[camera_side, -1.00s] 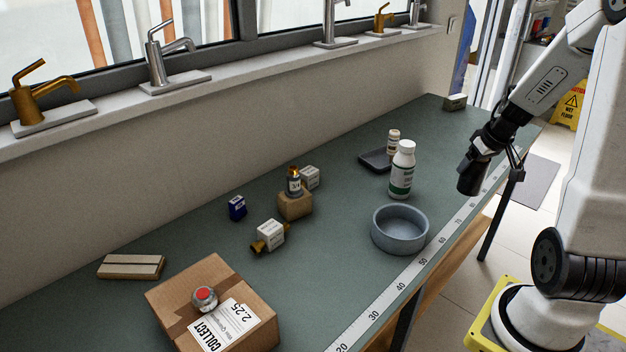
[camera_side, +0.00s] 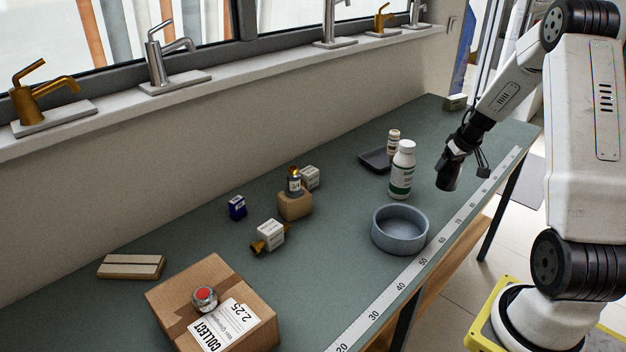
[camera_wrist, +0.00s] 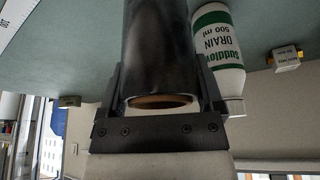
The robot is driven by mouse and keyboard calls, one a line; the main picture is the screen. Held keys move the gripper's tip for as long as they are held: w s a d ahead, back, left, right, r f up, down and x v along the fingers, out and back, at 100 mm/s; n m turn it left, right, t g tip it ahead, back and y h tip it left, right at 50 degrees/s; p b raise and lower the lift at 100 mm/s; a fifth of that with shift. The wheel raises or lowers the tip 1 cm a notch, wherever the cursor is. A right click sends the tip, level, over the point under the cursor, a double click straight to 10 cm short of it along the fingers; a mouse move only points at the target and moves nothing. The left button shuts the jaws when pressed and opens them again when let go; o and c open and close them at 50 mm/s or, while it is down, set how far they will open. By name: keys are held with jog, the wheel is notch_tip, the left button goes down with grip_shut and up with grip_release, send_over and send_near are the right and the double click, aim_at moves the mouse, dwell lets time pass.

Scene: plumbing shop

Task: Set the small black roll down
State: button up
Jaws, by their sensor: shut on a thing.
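The small black roll (camera_wrist: 160,50) is upright in the wrist view, gripped between the two fingers of my gripper (camera_wrist: 160,95); its hollow end with a brown inner core faces the camera. In the side view the roll (camera_side: 447,176) hangs below my gripper (camera_side: 456,154), over the right part of the bench near its front edge. It is to the right of the white drain bottle (camera_side: 402,172) and apart from it. I cannot tell exactly how high the roll is above the bench.
The drain bottle (camera_wrist: 217,50) also shows beside the roll in the wrist view. A grey-blue round bowl (camera_side: 400,231) stands nearer, by the ruler strip (camera_side: 393,303). A dark tray (camera_side: 374,160) with a small bottle (camera_side: 393,142) is behind. A cardboard box (camera_side: 190,290) is front left.

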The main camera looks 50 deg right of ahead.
jog(key=shift+w+d+f, duration=0.4)
jog(key=shift+w+f, duration=0.05)
jog(key=shift+f, duration=0.25)
jog(key=shift+w+d+f, duration=0.35)
jog(key=shift+w+f, duration=0.05)
jog(key=shift+f, duration=0.25)
jog(key=shift+f, duration=0.1)
jog(key=shift+s+x, duration=0.2)
jog(key=shift+x, duration=0.65)
jog(key=shift+s+x, duration=0.2)
jog(key=shift+x, duration=0.65)
jog(key=shift+f, duration=0.25)
jog(key=o, duration=1.1)
jog(key=shift+a, duration=0.1)
jog(key=shift+o, duration=0.2)
jog(key=v, duration=1.2)
